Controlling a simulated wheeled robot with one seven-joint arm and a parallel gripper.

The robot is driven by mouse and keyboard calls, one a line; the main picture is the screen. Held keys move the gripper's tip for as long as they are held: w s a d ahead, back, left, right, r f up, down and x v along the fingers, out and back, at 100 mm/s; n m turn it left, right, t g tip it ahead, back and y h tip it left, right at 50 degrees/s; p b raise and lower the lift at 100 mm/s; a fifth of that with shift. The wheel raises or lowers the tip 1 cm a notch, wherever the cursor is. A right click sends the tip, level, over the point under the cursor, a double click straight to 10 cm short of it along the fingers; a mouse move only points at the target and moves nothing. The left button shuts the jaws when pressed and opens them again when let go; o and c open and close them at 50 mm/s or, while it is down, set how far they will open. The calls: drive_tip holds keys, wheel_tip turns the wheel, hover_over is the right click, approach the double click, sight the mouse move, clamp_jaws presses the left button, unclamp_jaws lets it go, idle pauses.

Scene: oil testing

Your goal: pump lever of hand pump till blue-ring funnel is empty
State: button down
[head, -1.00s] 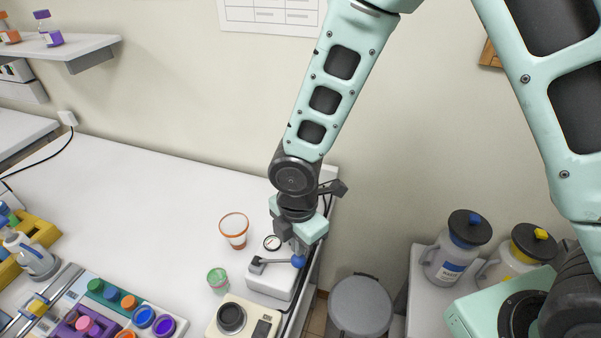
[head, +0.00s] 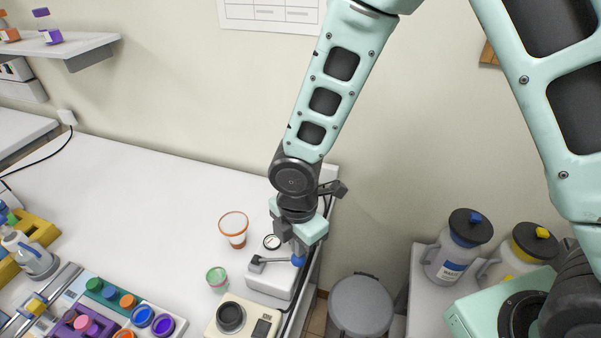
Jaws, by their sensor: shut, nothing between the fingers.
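The hand pump (head: 268,284) is a white box near the right end of the white bench. A round gauge (head: 272,242) shows at its back. Its grey lever (head: 275,261) lies nearly level and ends in a blue knob (head: 298,261) at the right. My gripper (head: 298,250) points down at the knob end, with its fingers shut just above or against the knob. Contact cannot be told. The blue-ring funnel cannot be made out for certain. Blue-rimmed round pieces (head: 143,316) stand in the rack at the lower left.
An orange-rimmed cup (head: 233,229) and a small green-rimmed cup (head: 216,278) stand left of the pump. A cream device (head: 230,317) with a dark round top is in front. Jugs (head: 456,250) stand at the right. The bench's back left is clear.

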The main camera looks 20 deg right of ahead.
sight(304, 258)
drive_tip(key=shift+f+b, duration=0.4)
drive_tip(key=shift+f, duration=0.2)
drive_tip(key=shift+s+d+f+b, duration=0.25)
drive_tip(key=shift+d+f+b, duration=0.1)
drive_tip(key=shift+f+b, duration=0.25)
drive_tip(key=shift+f, duration=0.15)
drive_tip(key=shift+s+d+f+b, duration=0.15)
drive_tip(key=shift+d+f+b, duration=0.1)
drive_tip(key=shift+f+b, duration=0.4)
drive_tip(key=shift+s+d+f+b, duration=0.1)
drive_tip(key=shift+d+f+b, duration=0.05)
drive_tip(key=shift+f+b, duration=0.55)
drive_tip(key=shift+f, duration=0.15)
